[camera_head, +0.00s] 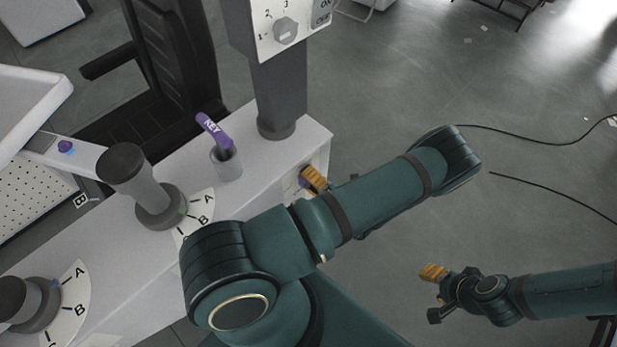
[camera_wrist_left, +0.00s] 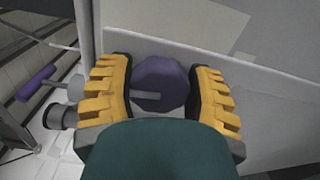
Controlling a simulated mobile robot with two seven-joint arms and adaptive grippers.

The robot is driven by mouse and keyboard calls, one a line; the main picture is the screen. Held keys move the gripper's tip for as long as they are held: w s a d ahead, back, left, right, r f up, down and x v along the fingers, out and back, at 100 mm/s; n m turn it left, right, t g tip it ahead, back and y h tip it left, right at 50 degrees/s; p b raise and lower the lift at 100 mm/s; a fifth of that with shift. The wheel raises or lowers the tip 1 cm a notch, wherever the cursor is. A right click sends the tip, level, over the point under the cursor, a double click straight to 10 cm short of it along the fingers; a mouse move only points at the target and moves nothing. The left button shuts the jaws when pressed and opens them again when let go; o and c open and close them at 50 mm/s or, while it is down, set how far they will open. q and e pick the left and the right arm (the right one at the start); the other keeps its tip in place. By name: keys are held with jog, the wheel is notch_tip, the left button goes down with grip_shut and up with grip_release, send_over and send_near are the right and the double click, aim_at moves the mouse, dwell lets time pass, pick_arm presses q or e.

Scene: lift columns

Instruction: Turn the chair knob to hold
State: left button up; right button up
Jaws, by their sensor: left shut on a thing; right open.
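A purple faceted knob (camera_wrist_left: 160,84) with a pale bar mark on its face sits on a pale panel in the left wrist view. My left gripper (camera_head: 313,179) is at the end face of the white console (camera_head: 313,142). In the left wrist view, its two yellow-padded fingers (camera_wrist_left: 162,92) are on either side of the purple knob, shut on it. In the head view the knob is mostly hidden by the fingers. No hold label is readable near it. My right gripper (camera_head: 434,287) is open and empty over the floor at the lower right.
On the console stand a purple key (camera_head: 213,131) in a grey holder, grey levers (camera_head: 133,180) with A/B dials, and a grey column (camera_head: 277,90) with a numbered dial (camera_head: 286,30). A dark chair (camera_head: 172,75) stands behind. Cables (camera_head: 550,140) lie on otherwise open floor at right.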

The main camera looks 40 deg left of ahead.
pick_arm(q)
jog(key=shift+m, duration=0.6)
jog(key=o, duration=1.2)
jog(key=d, duration=0.8)
jog(key=s+d, duration=0.1)
jog(key=d, duration=0.3)
